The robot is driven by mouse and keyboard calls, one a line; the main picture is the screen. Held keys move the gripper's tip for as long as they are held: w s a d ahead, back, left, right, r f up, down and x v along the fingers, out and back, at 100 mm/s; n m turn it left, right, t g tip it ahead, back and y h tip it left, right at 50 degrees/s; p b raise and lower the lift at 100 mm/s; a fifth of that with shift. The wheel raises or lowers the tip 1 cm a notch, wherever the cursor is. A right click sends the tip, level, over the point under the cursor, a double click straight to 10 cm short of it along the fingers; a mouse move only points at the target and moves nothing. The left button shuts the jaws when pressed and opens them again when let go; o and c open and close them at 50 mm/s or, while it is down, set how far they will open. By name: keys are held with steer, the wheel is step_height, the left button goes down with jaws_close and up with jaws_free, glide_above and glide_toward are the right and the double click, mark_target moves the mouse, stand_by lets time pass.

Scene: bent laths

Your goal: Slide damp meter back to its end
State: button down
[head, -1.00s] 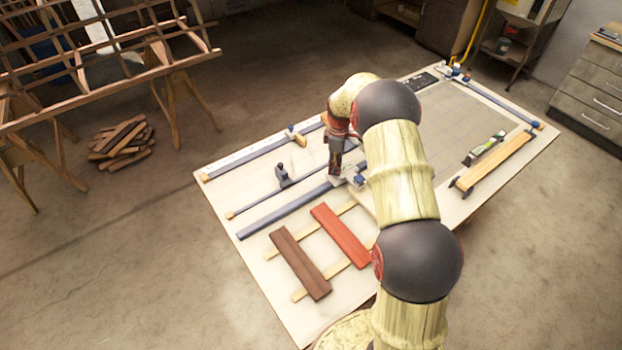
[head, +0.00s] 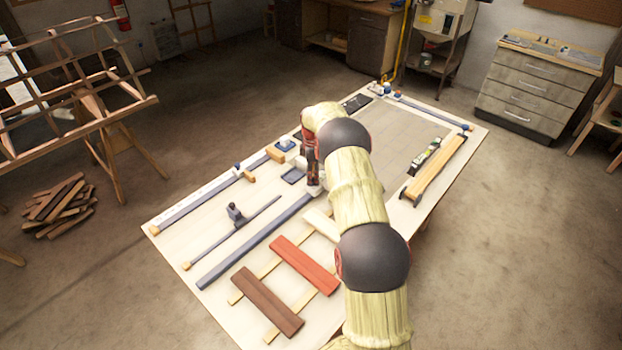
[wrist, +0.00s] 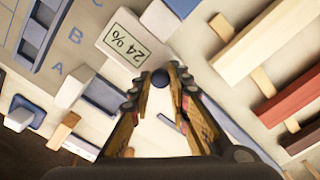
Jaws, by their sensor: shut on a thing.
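My gripper (wrist: 160,92) is shut on a small dark blue ball knob (wrist: 160,77) in the wrist view. Right beside the knob is a pale box, the damp meter (wrist: 121,41), with a display reading 24 %. How the knob joins the box is hidden. In the head view my gripper (head: 314,190) is low over the bench, at the far visible part of a wide blue-grey rail (head: 250,245).
A pale lath (wrist: 262,40), a red lath (head: 304,264) and a brown lath (head: 267,301) lie right of the rail. A thin rod with a dark slider (head: 235,213) and a scaled rail (head: 195,207) lie left.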

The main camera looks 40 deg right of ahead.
steer(key=shift+d+r, duration=0.1)
steer(key=shift+d, duration=0.1)
steer(key=c, duration=1.8)
jaws_free()
steer(key=shift+d, duration=0.1)
steer(key=shift+o, duration=0.6)
step_height(320, 180, up, 12)
steer(key=shift+f, duration=0.1)
